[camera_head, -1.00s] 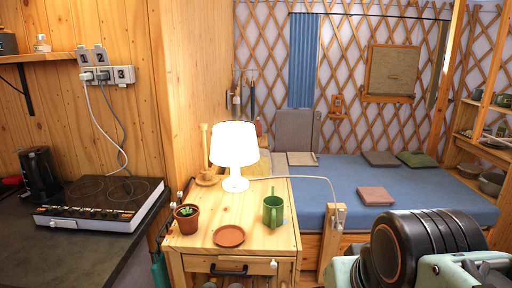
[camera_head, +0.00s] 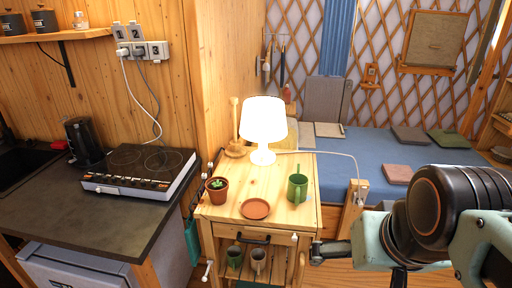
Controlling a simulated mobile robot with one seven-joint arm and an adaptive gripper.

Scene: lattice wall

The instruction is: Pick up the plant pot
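My arm fills the lower right, with dark finger-like parts of my gripper (camera_head: 332,252) showing low, right of the cabinet front.
A lit white lamp (camera_head: 264,128) stands behind the pot, and a green mug (camera_head: 297,188) stands at the right. A wooden stand (camera_head: 235,150) is at the back left. A hotplate (camera_head: 140,168) sits on the dark counter (camera_head: 95,225) to the left.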

